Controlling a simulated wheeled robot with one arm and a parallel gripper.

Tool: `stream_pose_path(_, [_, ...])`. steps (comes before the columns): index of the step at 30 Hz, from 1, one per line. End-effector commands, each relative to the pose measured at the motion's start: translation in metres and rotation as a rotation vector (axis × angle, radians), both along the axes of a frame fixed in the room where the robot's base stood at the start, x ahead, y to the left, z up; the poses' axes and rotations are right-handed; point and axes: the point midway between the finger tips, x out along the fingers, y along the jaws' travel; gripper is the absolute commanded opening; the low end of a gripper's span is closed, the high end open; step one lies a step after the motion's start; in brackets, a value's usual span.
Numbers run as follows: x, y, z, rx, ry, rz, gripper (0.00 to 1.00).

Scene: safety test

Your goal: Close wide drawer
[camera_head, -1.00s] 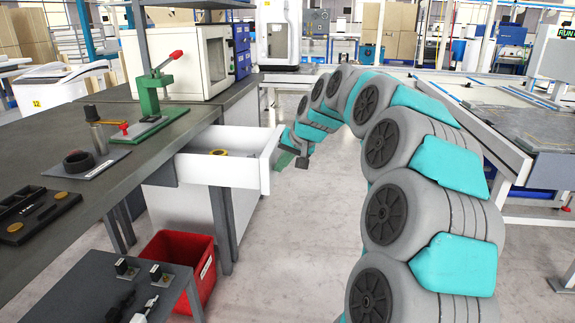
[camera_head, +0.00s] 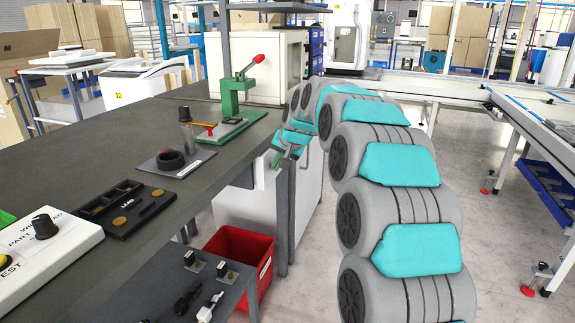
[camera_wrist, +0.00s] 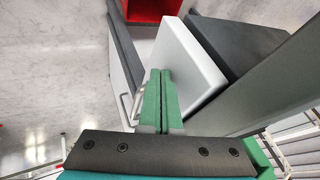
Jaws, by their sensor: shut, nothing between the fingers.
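The wide white drawer (camera_head: 262,173) is under the right edge of the dark workbench (camera_head: 120,165). Only a small part of it shows in the head view, beside the bench leg and behind my arm's end. My gripper (camera_head: 277,162) is at the drawer's front, below the bench edge. In the wrist view, its green fingers (camera_wrist: 159,74) are together and empty. They overlap a white panel (camera_wrist: 190,62) that looks like the drawer front; I cannot tell whether they touch it. The drawer's inside is hidden, and I cannot tell how far it stands out.
A red bin (camera_head: 238,262) stands on the floor below the bench. A small grey side table (camera_head: 165,285) is in front. A green lever press (camera_head: 232,95) stands on the bench near its right edge. The floor right of my arm is mostly clear.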

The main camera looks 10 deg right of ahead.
Motion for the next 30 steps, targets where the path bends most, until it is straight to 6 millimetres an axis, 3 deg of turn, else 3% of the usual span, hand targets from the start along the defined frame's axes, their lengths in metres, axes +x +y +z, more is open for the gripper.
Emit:
stream_pose_path(12, [0.01,0.014,0.001,0.002,-0.002,0.0,0.0])
stream_pose_path(30, [0.005,0.008,0.002,0.003,-0.007,0.0,0.0])
